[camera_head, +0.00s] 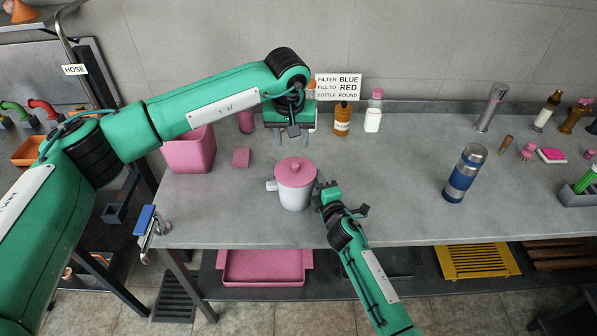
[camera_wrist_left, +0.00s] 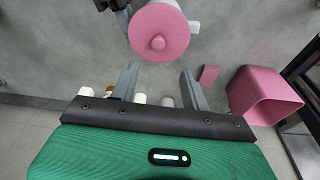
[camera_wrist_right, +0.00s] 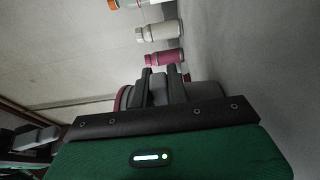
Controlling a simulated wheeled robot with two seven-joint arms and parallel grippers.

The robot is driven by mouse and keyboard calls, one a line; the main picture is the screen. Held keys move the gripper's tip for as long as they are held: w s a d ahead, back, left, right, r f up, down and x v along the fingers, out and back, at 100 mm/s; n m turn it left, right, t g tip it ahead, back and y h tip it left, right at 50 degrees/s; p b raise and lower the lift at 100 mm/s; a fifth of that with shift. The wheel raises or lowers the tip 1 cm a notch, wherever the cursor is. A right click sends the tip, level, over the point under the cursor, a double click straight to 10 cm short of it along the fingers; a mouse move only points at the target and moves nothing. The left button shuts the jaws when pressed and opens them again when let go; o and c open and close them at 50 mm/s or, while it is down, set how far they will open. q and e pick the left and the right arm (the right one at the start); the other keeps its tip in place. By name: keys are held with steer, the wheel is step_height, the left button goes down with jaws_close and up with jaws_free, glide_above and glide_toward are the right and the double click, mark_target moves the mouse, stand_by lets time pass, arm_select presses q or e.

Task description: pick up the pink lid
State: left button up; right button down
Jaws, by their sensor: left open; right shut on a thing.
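The pink lid (camera_head: 295,171) sits on a white pot (camera_head: 295,200) on the grey bench. Its round top and small knob face up in the left wrist view (camera_wrist_left: 158,32). A short white stub sticks out from the pot's left side. My left gripper (camera_head: 293,139) is open and empty, above and behind the lid. In the left wrist view, its fingers (camera_wrist_left: 158,85) are spread, with the lid beyond their tips. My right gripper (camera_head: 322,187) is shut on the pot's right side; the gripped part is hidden. In the right wrist view, the pot shows behind its fingers (camera_wrist_right: 162,74).
A pink bin (camera_head: 190,152) and a pink block (camera_head: 241,158) stand left of the pot. An amber bottle (camera_head: 342,120) and a white bottle (camera_head: 374,112) stand behind. A blue-and-silver flask (camera_head: 464,174) is at right. Bench between pot and flask is clear.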

arm_select(q)
steer(key=s+r+m+t, duration=0.2)
steer(key=s, duration=0.1)
steer(key=h, duration=0.1)
glide_above(295, 164)
steer(key=s, duration=0.3)
steer(key=shift+m, duration=0.4)
steer(key=f, duration=0.6)
steer(key=shift+w+a, duration=0.2)
steer(key=shift+x, duration=2.8)
steer(key=shift+a, duration=0.2)
jaws_close()
